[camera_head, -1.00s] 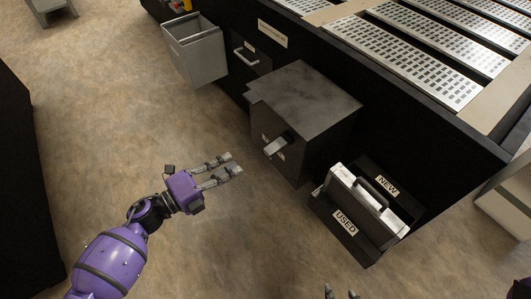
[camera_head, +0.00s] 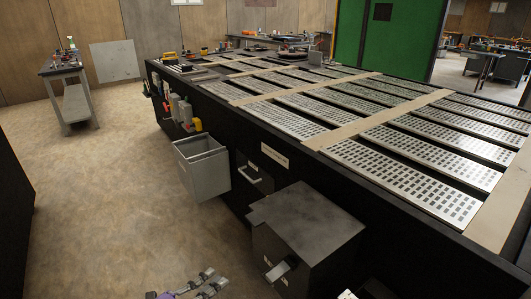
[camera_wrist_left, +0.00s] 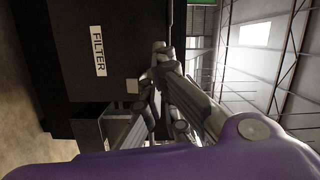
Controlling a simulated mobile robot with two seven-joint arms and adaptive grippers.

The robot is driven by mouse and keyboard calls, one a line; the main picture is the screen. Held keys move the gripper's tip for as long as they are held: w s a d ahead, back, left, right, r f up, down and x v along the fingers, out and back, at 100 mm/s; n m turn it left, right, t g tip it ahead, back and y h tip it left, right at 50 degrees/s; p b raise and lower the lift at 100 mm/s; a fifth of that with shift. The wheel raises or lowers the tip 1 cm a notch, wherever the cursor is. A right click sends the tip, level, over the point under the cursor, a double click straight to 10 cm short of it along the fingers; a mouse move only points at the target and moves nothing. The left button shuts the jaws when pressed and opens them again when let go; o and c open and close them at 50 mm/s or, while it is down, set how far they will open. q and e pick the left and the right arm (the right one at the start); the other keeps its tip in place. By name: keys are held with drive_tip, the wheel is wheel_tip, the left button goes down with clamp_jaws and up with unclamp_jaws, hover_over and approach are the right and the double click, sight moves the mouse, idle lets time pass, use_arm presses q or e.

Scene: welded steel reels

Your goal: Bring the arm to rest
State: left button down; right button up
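My left gripper (camera_head: 216,279) shows at the bottom edge of the head view, with its purple wrist mostly cut off. Its two grey fingers lie a little apart with nothing between them. It hangs over the floor, left of the dark grey box unit (camera_head: 305,228) and apart from it. In the left wrist view the purple palm and the linked fingers (camera_wrist_left: 160,75) show, seen edge-on and overlapping. My right gripper is not in view.
A grey open bin (camera_head: 203,168) and a drawer handle (camera_head: 250,172) jut from the long black bench (camera_head: 400,250). A FILTER label (camera_wrist_left: 99,50) shows on a dark face in the wrist view. Floor (camera_head: 100,210) at left is clear. A small table (camera_head: 70,92) stands far left.

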use_arm(q)
drive_tip(key=s+a+f+n+y+p, duration=0.4)
drive_tip(key=s+a+n+y, duration=0.35)
drive_tip(key=n, duration=0.75)
use_arm(e)
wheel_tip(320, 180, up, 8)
drive_tip(key=p, duration=0.5)
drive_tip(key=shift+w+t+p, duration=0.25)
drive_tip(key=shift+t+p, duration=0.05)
drive_tip(key=shift+p, duration=0.05)
use_arm(q)
drive_tip(key=s+f+n+g+y, duration=0.1)
drive_tip(key=s+n, duration=0.2)
drive_tip(key=s, duration=0.6)
drive_tip(key=s+d+f+n+g+y, duration=0.1)
drive_tip(key=s+n+g, duration=0.1)
drive_tip(key=s, duration=0.6)
drive_tip(key=s+f+n+g+y, duration=0.1)
drive_tip(key=s+n+g+y, duration=0.1)
drive_tip(key=s, duration=0.7)
drive_tip(key=shift+s+d+f+n, duration=0.2)
drive_tip(key=shift+s+f+n, duration=0.1)
drive_tip(key=shift+n, duration=0.5)
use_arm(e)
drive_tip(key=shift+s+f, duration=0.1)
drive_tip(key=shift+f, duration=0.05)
